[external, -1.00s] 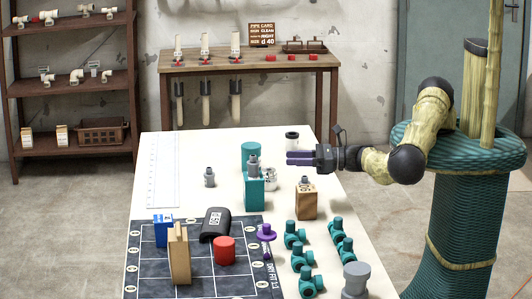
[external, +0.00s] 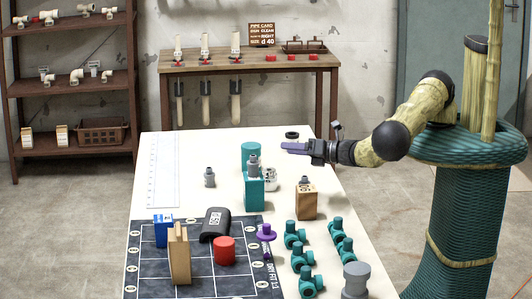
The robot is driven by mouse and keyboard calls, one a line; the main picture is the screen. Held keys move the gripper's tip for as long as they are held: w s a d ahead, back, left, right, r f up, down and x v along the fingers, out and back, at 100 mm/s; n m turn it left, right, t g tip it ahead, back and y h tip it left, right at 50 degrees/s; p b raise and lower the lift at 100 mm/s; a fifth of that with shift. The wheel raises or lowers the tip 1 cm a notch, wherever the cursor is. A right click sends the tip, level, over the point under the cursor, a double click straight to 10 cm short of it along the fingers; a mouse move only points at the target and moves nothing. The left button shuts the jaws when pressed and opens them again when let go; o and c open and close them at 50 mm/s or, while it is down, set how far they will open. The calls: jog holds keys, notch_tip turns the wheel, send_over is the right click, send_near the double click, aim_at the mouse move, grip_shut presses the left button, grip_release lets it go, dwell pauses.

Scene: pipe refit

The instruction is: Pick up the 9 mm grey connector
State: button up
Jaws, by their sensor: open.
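Small grey connectors stand in three places: one on the white table to the left (external: 209,178), one on top of a teal block (external: 253,163), and one on a wooden block (external: 304,182). I cannot tell from this view which is the 9 mm one. My gripper (external: 290,148), with purple fingers, points left above the far right part of the table. It is open and holds nothing visible. Its fingers overlap in this view, so the gap between them is hidden. It is apart from all the connectors.
The teal block (external: 254,196) and wooden block (external: 307,206) stand mid-table, with a white object (external: 270,180) between. Teal fittings (external: 302,257) crowd the right front. A dark gridded mat (external: 205,270) holds boxes and a red cylinder (external: 224,250).

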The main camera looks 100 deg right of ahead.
jog(key=s+d+f+m+g+h+p, duration=0.1)
jog(key=s+d+m+g+h+p, duration=0.3)
jog(key=m, duration=0.9)
jog(key=s+d+m+g+p, duration=0.1)
jog(key=d+m+g, duration=0.55)
jog(key=m, duration=0.55)
notch_tip(320, 180, up, 6)
jog(key=r+m+g+y+p, duration=0.1)
jog(key=m+g+y+p, duration=0.7)
jog(key=m, duration=2.4)
send_over(301, 183)
jog(key=t+y, duration=0.3)
jog(key=y, duration=0.1)
jog(key=shift+a+f, duration=0.2)
jog(key=shift+f, duration=0.1)
notch_tip(301, 183, down, 12)
jog(key=b, duration=0.3)
jog(key=shift+d+f+b, duration=0.1)
jog(key=shift+f+b, duration=0.1)
jog(key=shift+b, duration=0.15)
